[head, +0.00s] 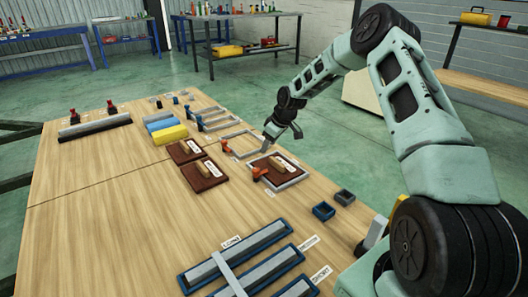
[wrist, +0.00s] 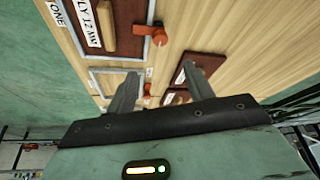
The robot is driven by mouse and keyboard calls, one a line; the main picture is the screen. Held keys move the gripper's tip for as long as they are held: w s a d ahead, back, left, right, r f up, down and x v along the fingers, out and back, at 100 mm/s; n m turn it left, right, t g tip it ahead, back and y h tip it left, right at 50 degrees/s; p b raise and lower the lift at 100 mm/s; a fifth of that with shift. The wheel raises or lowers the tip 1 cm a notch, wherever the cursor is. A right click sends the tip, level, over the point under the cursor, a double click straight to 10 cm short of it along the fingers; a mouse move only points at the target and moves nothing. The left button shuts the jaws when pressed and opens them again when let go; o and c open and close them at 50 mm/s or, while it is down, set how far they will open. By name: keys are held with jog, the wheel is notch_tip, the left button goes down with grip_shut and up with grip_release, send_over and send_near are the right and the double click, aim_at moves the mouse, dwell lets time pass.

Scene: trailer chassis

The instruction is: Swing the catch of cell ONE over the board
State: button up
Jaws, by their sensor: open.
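Cell ONE (wrist: 57,14) is a light grey frame at the top left of the wrist view. A dark red-brown board (wrist: 124,14) with a wooden grip block and a "12 MM" label lies in it. Its orange catch (wrist: 152,33) sits at the frame's edge beside the board; I cannot tell whether its tip overlaps the board. The head view shows the same board (head: 289,164) and catch (head: 259,173). My gripper (wrist: 160,70) is open and empty, its fingers apart from the catch. In the head view my gripper (head: 268,136) hangs above the neighbouring frame, behind cell ONE.
An empty grey frame (wrist: 94,76) with its own orange catch (wrist: 147,90) adjoins cell ONE. Two brown boards (head: 184,150) (head: 203,174) lie left of the frames. The table's left middle is clear.

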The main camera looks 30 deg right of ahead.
jog(key=v, duration=0.2)
jog(key=shift+s+d+r, duration=0.1)
jog(key=shift+s+r, duration=0.05)
jog(key=shift+r, duration=0.2)
jog(key=s+a+r+n+g, duration=0.1)
jog(key=s+a+r, duration=0.3)
jog(key=a, duration=0.5)
jog(key=s+a+r+g, duration=0.1)
jog(key=s+a+r, duration=0.3)
jog(key=a, duration=0.6)
jog(key=s+a+r+n, duration=0.1)
jog(key=s+a+r, duration=0.1)
jog(key=s+a, duration=0.55)
jog(key=s+a+r+g, duration=0.1)
jog(key=s+a+r, duration=0.15)
jog(key=s, duration=0.75)
jog(key=s+a+r+h, duration=0.1)
jog(key=s+a, duration=0.2)
jog(key=s, duration=0.6)
jog(key=s+a+r+g, duration=0.1)
jog(key=s+a, duration=0.2)
jog(key=s, duration=0.7)
notch_tip(320, 180, up, 22)
jog(key=p, duration=2.2)
jog(key=shift+w+r+n+p, duration=0.2)
jog(key=shift+w+n+p, duration=0.15)
jog(key=shift+w, duration=0.15)
